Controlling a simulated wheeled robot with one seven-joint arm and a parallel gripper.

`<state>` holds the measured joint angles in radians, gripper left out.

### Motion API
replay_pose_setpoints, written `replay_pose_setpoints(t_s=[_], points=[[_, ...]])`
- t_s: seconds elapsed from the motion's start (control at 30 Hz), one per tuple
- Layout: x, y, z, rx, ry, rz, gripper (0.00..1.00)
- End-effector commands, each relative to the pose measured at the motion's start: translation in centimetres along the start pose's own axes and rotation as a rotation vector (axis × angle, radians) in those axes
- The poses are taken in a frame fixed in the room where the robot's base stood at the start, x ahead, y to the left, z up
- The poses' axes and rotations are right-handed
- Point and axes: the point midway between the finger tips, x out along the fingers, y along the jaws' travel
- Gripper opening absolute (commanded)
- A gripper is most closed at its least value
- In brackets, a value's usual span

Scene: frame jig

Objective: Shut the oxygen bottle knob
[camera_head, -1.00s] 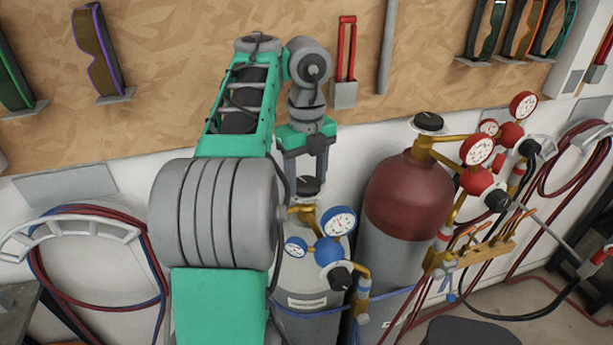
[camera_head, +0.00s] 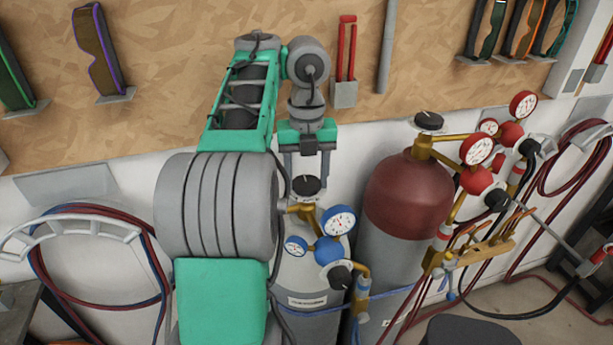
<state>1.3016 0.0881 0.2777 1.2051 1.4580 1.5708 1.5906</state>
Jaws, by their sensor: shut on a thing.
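The oxygen bottle (camera_head: 306,265) is the grey cylinder with the blue regulator, standing below my arm. Its black knob (camera_head: 306,187) sits on top of the brass valve and faces up. My gripper (camera_head: 307,176) points straight down over the knob, with one finger to each side. It is shut on the knob, though the finger contact is small in the picture. A light mark shows on the knob's top. My arm hides part of the bottle's left side.
A red-topped bottle (camera_head: 409,200) with its own black knob (camera_head: 428,121) and red gauges stands close on the right. Blue-rimmed gauges (camera_head: 338,220) sit just right of the oxygen valve. Coiled hoses (camera_head: 95,265) hang at left. A wooden tool board (camera_head: 170,60) is behind.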

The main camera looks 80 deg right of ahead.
Motion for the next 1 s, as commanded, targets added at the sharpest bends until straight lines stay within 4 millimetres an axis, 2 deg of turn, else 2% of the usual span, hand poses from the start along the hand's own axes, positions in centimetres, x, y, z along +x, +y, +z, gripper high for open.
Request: replay_pose_setpoints(t_s=[0.2, 0.23, 0.5, 0.77, 0.87, 1.0], points=[[0.0, 0.0, 0.0, 0.002, -0.001, 0.0, 0.15], [0.0, 0.0, 0.0, 0.002, -0.001, 0.0, 0.56], [0.0, 0.0, 0.0, 0.0, -0.001, 0.0, 0.77], [-0.4, 0.0, 0.0, 0.0, -0.001, 0.0, 0.77], [-1.9, 0.0, 0.0, -0.001, -0.001, 0.0, 0.77], [-5.1, 0.0, 0.0, 0.0, -0.001, 0.0, 0.77]])
